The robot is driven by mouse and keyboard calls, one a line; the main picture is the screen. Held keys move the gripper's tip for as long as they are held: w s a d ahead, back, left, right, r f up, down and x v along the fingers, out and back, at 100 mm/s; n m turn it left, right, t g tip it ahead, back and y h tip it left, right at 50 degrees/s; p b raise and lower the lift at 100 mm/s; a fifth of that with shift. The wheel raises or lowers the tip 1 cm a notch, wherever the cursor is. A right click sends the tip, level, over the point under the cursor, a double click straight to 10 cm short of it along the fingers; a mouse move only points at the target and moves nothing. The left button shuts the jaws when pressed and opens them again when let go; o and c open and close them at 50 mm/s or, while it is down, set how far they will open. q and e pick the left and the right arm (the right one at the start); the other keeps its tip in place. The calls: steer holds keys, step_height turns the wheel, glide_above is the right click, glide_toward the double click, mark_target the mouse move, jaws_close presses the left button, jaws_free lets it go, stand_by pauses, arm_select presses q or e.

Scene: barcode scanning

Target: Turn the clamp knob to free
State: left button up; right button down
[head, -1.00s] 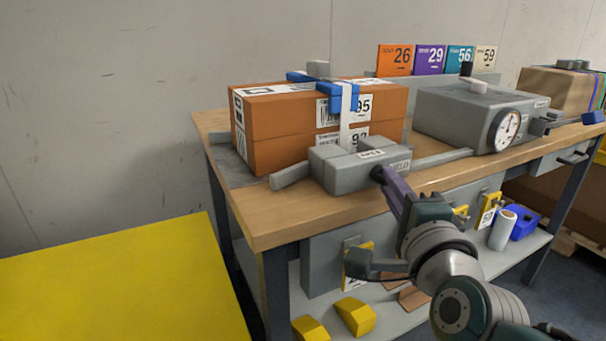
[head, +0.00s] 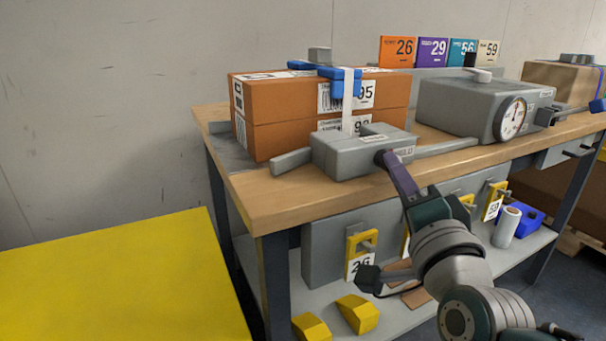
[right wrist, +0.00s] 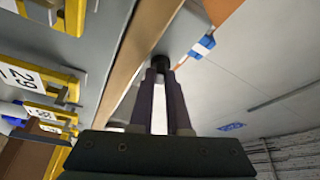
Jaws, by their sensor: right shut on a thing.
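The grey clamp block (head: 362,154) sits at the front edge of the workbench, in front of the orange-brown box (head: 290,132). Its small dark clamp knob (head: 382,158) sticks out of the front face. In the right wrist view the dark knob (right wrist: 160,64) shows at the fingertips. My right gripper (head: 391,163) is shut on the knob, reaching up from the lower right. Its two purple-grey fingers also show in the right wrist view (right wrist: 160,78). The fingers partly hide the knob, so its turn angle cannot be told. My left gripper is not in view.
A grey device with a round dial (head: 510,119) stands to the right on the bench (head: 290,206). Blue clips (head: 335,78) and a white strap lie over the box. Yellow-framed tags (head: 362,254) hang below the bench front. A yellow surface (head: 120,280) fills the lower left.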

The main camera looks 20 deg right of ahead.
steer(key=shift+d+f+n+t+y+b, duration=0.15)
steer(key=shift+n+t+y+b, duration=0.7)
steer(key=shift+n, duration=2)
steer(key=shift+d+f+n+t+y+b, duration=0.1)
steer(key=shift+n+t+y+b, duration=0.25)
steer(key=shift+n+y+b, duration=1.75)
steer(key=shift+d+f+n+t+y+p, duration=0.15)
steer(key=shift+n+t+y, duration=0.45)
steer(key=shift+n, duration=3.05)
steer(key=shift+r+n, duration=0.15)
steer(key=shift+n, duration=0.15)
steer(key=c, duration=1.2)
jaws_free()
steer(key=shift+o, duration=0.2)
steer(key=p+v, duration=0.1)
steer(key=v, duration=0.9)
